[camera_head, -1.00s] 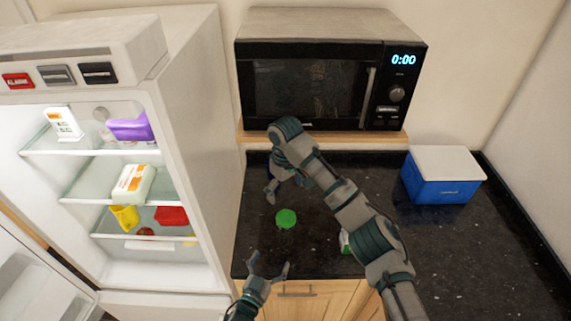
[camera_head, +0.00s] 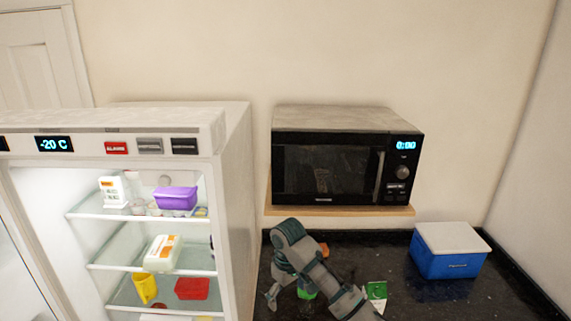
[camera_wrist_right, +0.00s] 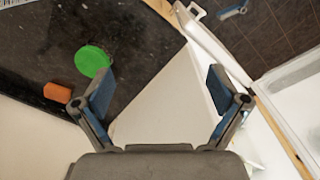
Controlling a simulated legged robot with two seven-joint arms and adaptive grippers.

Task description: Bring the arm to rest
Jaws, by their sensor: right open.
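My right arm reaches in from the bottom of the head view, and its gripper (camera_head: 274,292) hangs over the left part of the dark counter, beside the fridge. In the right wrist view my right gripper (camera_wrist_right: 161,88) has its two fingers spread wide with nothing between them. A round green lid (camera_wrist_right: 92,61) lies beyond the left finger, apart from it. In the head view the green lid (camera_head: 307,294) is partly hidden by my arm. My left gripper is not in view.
The open lit fridge (camera_head: 232,190) with stocked shelves stands left. A microwave (camera_head: 325,170) sits on a wooden shelf above the counter (camera_head: 410,300). A blue box with white lid (camera_head: 450,262), a green-and-white packet (camera_head: 376,291) and an orange block (camera_wrist_right: 57,92) are on the counter.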

